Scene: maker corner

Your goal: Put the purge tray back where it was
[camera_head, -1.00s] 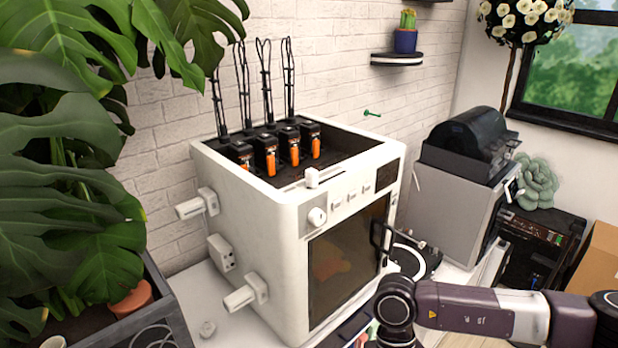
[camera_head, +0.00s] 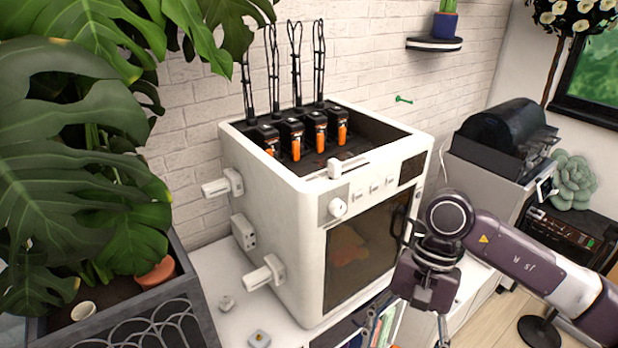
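No purge tray can be made out in the head view. The white 3D printer (camera_head: 270,215) stands on a white cabinet top (camera_head: 205,262). Its dark-glazed front door (camera_head: 362,262) looks closed, with an orange shape (camera_head: 350,247) dim behind the glass. My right gripper (camera_head: 440,318) hangs pointing down in front of the door's right side, apart from or overlapping the handle; I cannot tell which. My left gripper is not in view.
Large leaves of a potted plant (camera_head: 95,215) crowd the left. Several black and orange units (camera_head: 317,130) sit in the printer's open top. A grey machine with a black cover (camera_head: 505,138) stands to the right. Books (camera_head: 377,325) show in the shelf below the printer.

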